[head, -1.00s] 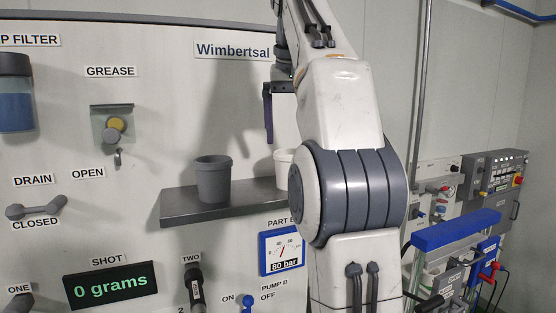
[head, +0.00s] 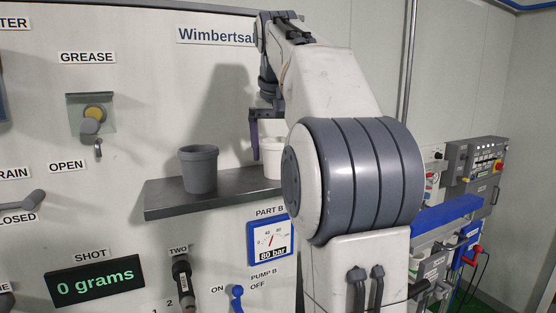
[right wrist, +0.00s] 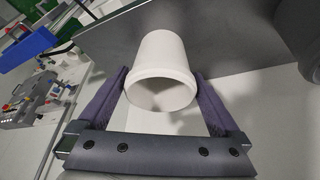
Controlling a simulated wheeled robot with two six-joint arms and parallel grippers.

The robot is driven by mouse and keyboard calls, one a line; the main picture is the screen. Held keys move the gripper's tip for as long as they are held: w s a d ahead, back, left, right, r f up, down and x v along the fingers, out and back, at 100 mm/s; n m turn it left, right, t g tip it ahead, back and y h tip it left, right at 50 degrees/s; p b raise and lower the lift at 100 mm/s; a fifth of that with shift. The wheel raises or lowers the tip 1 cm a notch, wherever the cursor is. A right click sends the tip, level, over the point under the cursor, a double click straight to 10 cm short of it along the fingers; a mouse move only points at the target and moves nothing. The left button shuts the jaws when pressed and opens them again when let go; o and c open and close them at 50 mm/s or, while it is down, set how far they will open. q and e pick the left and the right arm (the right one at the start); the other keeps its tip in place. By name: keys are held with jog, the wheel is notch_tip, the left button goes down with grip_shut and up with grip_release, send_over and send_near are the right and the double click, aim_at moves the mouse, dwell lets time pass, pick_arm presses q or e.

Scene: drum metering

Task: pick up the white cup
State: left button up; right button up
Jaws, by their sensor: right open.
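The white cup (head: 271,160) stands on the grey shelf (head: 165,203), partly hidden behind my right arm in the head view. In the right wrist view the white cup (right wrist: 165,62) shows with its open rim toward the camera. My right gripper (right wrist: 160,76) is open, with one purple finger on each side of the cup near its rim. Whether either finger touches the cup I cannot tell. In the head view, a purple finger of my right gripper (head: 255,142) hangs at the cup's left side. My left gripper is not in view.
A grey cup (head: 198,170) stands on the shelf left of the white one. Below the shelf are a pressure gauge (head: 270,240), a blue pump B switch (head: 237,297) and a display (head: 95,281) reading 0 grams. A grease fitting (head: 92,115) is on the wall.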

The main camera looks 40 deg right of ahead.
jog(key=shift+x, duration=1.05)
jog(key=c, duration=1.2)
jog(key=shift+r, duration=0.1)
